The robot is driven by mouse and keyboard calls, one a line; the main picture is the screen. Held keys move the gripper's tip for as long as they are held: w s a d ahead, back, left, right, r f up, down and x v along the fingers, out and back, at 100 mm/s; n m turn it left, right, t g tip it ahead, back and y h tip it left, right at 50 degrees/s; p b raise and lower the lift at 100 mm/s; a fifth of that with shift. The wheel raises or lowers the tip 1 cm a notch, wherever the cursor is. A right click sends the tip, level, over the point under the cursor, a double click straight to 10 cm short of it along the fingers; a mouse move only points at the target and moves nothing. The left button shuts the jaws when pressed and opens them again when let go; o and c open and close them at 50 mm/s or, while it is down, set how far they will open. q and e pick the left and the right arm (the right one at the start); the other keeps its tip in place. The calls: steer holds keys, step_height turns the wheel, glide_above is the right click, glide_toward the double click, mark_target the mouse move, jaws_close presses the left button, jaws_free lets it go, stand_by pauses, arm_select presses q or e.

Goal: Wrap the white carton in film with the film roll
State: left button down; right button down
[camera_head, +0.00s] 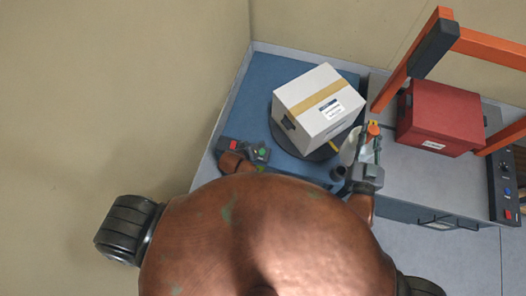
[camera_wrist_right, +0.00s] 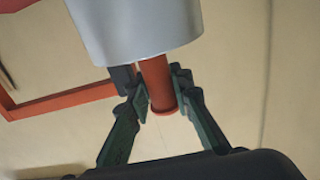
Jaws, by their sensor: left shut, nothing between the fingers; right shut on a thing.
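The white carton (camera_head: 319,104), with a tan tape strip and a label, sits on a dark round turntable (camera_head: 323,152) on the blue surface. My right gripper (camera_head: 371,141) is just right of the carton. In the right wrist view its fingers (camera_wrist_right: 160,92) are shut on the orange-red handle (camera_wrist_right: 157,84) of the film roll (camera_wrist_right: 135,28). The pale roll also shows in the head view (camera_head: 350,148), close beside the carton's right side; whether film touches the carton I cannot tell. My left gripper (camera_head: 262,155) is shut and empty, lower left of the carton, apart from it.
A red box (camera_head: 440,117) stands on the grey surface to the right, by an orange frame (camera_head: 479,46). A control panel with knobs and buttons (camera_head: 505,180) is at the far right. The blue surface (camera_head: 262,86) left of the carton is clear, with walls behind.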

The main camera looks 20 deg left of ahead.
mark_target(352, 142)
steer(key=shift+r, duration=0.15)
stand_by(0.3)
steer(key=a+f+y, duration=0.1)
steer(key=f, duration=0.1)
steer(key=a+f+n+y, duration=0.1)
steer(key=f, duration=0.1)
steer(key=s+a+f+n+y, duration=0.1)
steer(key=f, duration=0.1)
steer(key=shift+a+f, duration=0.25)
steer(key=shift+a, duration=0.1)
steer(key=s+a+f+n+g+y, duration=0.1)
steer(key=s+a+f+n+y, duration=0.15)
steer(key=f, duration=0.95)
steer(key=a+x, duration=0.1)
steer(key=x, duration=0.8)
steer(key=shift+a+y, duration=0.25)
steer(key=shift+y, duration=0.1)
steer(key=shift+r+m, duration=0.15)
steer(key=shift+m, duration=0.1)
steer(key=shift+s, duration=0.1)
